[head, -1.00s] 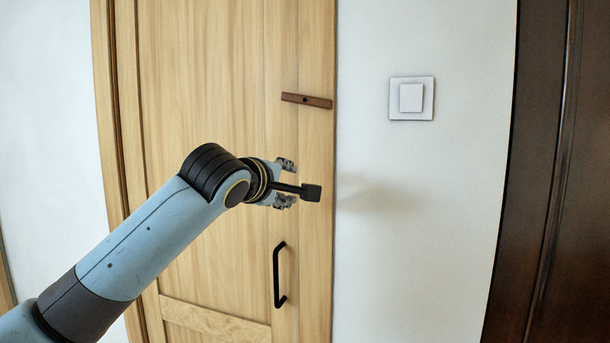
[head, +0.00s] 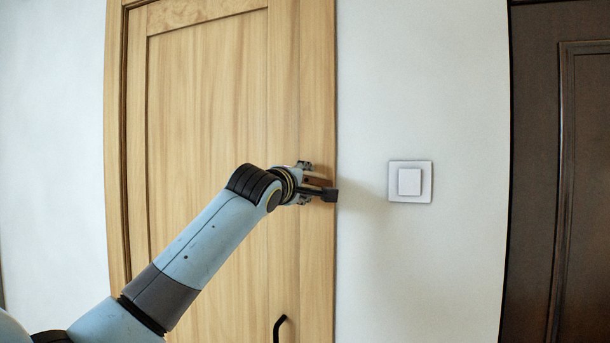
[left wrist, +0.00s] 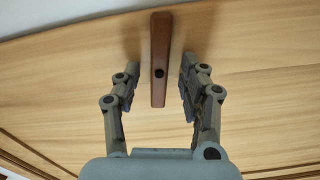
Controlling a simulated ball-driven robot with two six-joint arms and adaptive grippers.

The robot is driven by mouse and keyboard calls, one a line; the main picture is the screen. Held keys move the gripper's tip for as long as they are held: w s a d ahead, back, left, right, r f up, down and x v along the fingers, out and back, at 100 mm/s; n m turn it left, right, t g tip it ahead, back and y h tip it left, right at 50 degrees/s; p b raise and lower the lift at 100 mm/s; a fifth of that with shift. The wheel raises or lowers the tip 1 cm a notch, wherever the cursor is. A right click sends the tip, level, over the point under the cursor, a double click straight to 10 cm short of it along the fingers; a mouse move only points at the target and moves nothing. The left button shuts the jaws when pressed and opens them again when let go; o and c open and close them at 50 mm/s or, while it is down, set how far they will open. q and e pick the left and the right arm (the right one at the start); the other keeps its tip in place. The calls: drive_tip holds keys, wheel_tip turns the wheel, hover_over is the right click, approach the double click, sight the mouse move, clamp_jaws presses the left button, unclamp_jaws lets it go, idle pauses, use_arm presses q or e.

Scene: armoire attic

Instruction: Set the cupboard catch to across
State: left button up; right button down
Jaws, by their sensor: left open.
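The cupboard catch (left wrist: 160,58) is a reddish-brown wooden bar with a dark pivot at its middle. In the left wrist view it stands between my left gripper's two fingers, with a gap on each side. In the head view the catch (head: 320,181) is mostly hidden by the gripper; the part that shows lies close to level. My left gripper (head: 307,183) is open at the right part of the cupboard door, around the catch; its fingers also show in the left wrist view (left wrist: 160,80). My right gripper is out of view.
The pale wooden cupboard door (head: 215,110) fills the middle. Its black handle (head: 278,329) is below the gripper, cut off by the picture's edge. A white light switch (head: 410,181) is on the wall to the right. A dark panelled door or armoire (head: 560,200) stands far right.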

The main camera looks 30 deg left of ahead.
use_arm(q)
drive_tip(key=shift+w, duration=0.25)
clamp_jaws()
drive_tip(key=shift+f+n+b, duration=0.15)
drive_tip(key=shift+n+b, duration=0.65)
drive_tip(key=shift+b, duration=0.3)
drive_tip(key=shift+n, duration=0.3)
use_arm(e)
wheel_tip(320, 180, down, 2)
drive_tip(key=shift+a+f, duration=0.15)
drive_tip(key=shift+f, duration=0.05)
use_arm(q)
unclamp_jaws()
